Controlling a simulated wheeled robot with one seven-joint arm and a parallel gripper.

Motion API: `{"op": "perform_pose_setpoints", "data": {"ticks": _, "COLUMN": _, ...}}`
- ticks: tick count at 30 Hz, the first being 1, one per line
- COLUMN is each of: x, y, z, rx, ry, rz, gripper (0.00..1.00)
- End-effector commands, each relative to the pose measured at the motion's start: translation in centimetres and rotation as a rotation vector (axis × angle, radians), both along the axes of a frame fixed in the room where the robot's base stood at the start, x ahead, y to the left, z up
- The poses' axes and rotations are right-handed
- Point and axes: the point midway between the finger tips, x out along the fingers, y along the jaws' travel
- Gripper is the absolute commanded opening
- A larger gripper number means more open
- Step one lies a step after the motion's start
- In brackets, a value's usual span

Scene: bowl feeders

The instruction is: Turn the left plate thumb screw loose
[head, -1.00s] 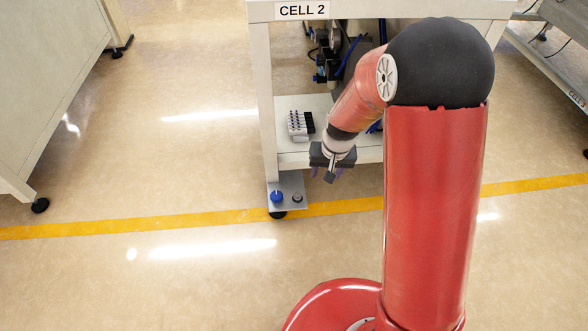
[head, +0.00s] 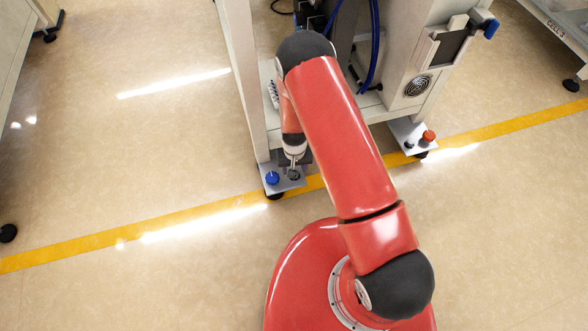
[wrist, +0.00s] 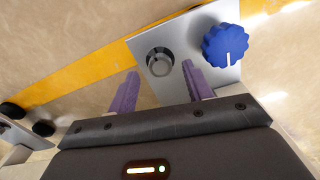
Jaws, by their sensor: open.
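The left plate (head: 267,188) is a grey plate at the foot of the left table leg. It carries a blue scalloped knob (head: 272,178) and a round dark-and-silver screw head (head: 294,175). In the head view my gripper (head: 293,164) hangs over the plate's right part.
A right plate (head: 404,130) with an orange-red knob (head: 429,136) and a dark knob stands at the other leg. The table leg (head: 243,85) rises just behind the left plate. A shelf with small parts is behind my wrist. The floor in front and left is clear.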

Motion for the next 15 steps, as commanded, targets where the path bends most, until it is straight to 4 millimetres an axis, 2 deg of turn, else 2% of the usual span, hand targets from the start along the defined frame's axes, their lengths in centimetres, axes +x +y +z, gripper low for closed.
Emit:
{"op": "perform_pose_setpoints", "data": {"ticks": 5, "x": 0.0, "y": 0.0, "z": -1.6, "rx": 0.0, "ry": -0.001, "rz": 0.001, "gripper": 0.5}}
{"op": "perform_pose_setpoints", "data": {"ticks": 14, "x": 0.0, "y": 0.0, "z": -1.8, "rx": 0.001, "ry": -0.001, "rz": 0.0, "gripper": 0.5}}
{"op": "perform_pose_setpoints", "data": {"ticks": 15, "x": 0.0, "y": 0.0, "z": -1.8, "rx": 0.001, "ry": -0.001, "rz": 0.0, "gripper": 0.45}}
